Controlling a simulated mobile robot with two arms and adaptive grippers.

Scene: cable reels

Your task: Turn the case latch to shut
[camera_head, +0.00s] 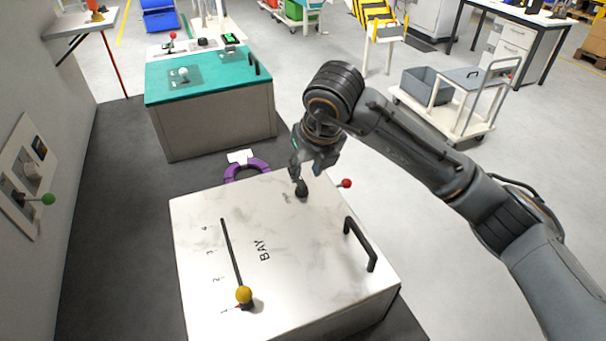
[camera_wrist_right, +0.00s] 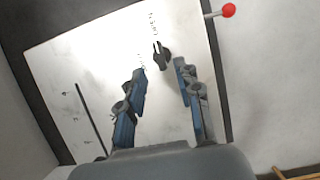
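The case (camera_head: 205,255) has a white marbled top with a slotted scale and the word BAY. A small black knob (camera_head: 302,188), which looks like the latch, sits near its far edge; it also shows in the right wrist view (camera_wrist_right: 161,57). My right gripper (camera_head: 298,175) is over the knob, pointing down, and partly hides it in the head view. In the wrist view its two blue-padded fingers (camera_wrist_right: 160,72) are spread apart, with the knob between and just beyond the tips. I cannot tell whether they touch it. My left gripper is not in view.
A yellow-balled lever (camera_head: 244,295) stands at the slot's near end. A black handle (camera_head: 360,245) is on the case's right side. A red-balled lever (camera_head: 346,183) sticks out past the far right edge. A purple ring (camera_head: 247,168) and a teal-topped case (camera_head: 210,80) lie beyond.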

